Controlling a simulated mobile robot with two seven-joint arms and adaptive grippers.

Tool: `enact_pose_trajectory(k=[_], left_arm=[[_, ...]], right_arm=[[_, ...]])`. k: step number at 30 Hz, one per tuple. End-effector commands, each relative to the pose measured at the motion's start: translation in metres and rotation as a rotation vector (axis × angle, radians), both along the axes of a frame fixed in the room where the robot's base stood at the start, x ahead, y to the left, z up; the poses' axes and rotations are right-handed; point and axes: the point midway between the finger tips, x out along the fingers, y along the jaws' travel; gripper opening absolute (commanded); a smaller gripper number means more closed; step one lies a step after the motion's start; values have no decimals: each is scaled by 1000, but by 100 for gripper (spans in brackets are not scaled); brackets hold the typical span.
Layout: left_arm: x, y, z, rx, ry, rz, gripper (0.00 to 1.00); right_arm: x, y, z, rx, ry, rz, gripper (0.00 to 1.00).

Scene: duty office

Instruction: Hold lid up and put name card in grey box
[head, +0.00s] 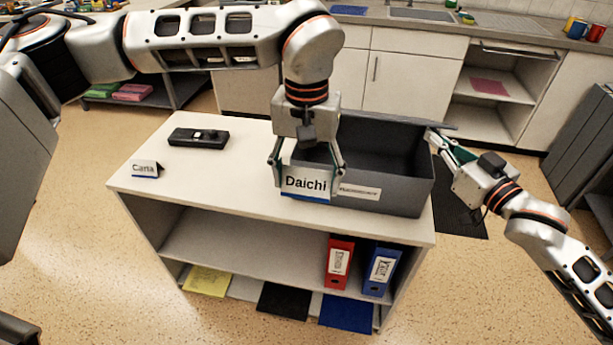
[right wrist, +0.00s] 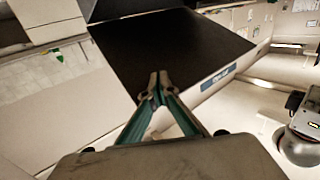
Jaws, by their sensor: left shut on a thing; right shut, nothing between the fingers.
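The name card "Daichi" (head: 306,183) is white with a blue lower edge. My left gripper (head: 306,172) is shut on it and holds it upright at the front left of the grey box. The grey box (head: 405,199) stands on the white cabinet's right end, its inside visible. In the right wrist view, the closed fingertips (right wrist: 158,86) overlap the dark lid panel (right wrist: 165,48); contact is unclear.
The white cabinet top (head: 225,180) also holds a black device (head: 199,138) and a "Carla" name card (head: 146,169). A red binder (head: 339,262) and a blue binder (head: 382,270) stand on the shelf below. The top's left middle is clear.

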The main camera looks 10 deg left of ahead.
Motion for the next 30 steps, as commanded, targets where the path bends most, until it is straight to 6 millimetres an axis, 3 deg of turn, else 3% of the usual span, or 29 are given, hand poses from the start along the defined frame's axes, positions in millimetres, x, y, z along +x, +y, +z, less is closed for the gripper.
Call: enact_pose_trajectory(k=[16,30], left_arm=[[0,0,0,0,0,0,55],[0,0,0,0,0,0,55]], right_arm=[[-4,0,-7,1,-2,0,0],[-17,0,-36,2,-2,0,0]])
